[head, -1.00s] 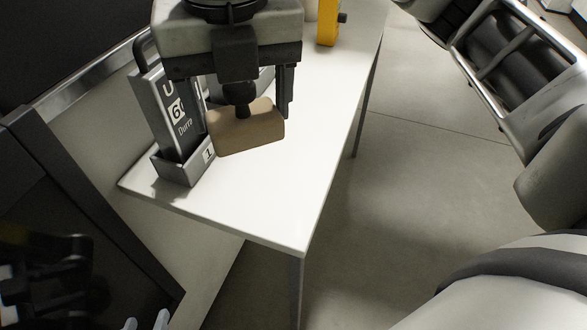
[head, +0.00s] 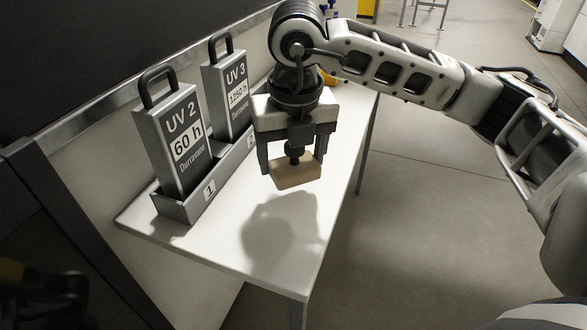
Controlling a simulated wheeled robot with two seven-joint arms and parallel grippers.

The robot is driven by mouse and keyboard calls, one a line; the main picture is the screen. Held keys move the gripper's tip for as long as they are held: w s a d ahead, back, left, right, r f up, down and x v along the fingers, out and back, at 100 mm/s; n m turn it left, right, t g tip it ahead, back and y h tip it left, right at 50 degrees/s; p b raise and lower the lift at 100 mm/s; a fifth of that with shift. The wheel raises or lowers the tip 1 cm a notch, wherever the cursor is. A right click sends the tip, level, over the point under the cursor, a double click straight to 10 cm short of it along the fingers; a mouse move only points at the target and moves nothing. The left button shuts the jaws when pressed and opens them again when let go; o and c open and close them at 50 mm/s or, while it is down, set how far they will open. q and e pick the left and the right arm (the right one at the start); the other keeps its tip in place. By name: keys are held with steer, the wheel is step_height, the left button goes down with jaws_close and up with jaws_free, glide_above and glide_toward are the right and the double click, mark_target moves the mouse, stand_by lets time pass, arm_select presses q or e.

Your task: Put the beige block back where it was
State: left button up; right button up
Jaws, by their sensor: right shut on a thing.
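The beige block (head: 295,173) is a small tan box in the head view. My right gripper (head: 293,156) points down and is shut on it, with a finger on each side and a dark round part above its top. The block hangs above the white table (head: 235,255), and a large shadow lies on the tabletop below and in front of it. My left gripper cannot be made out.
A grey holder (head: 186,212) labelled 1 stands left of the block, with tall handled cartridges UV 2 (head: 178,140) and UV 3 (head: 230,95) in it. The table's front is bare. A yellow object (head: 367,8) is partly visible at the back.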

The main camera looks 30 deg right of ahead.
mark_target(293, 171)
steer(key=shift+w+d+f, duration=0.2)
steer(key=shift+f, duration=0.15)
step_height(293, 171, down, 3)
steer(key=shift+w+d+f, duration=0.1)
steer(key=shift+d, duration=0.05)
steer(key=shift+f, duration=0.15)
steer(key=shift+f, duration=0.25)
steer(key=o, duration=0.9)
steer(key=shift+r, duration=0.1)
steer(key=shift+o, duration=0.2)
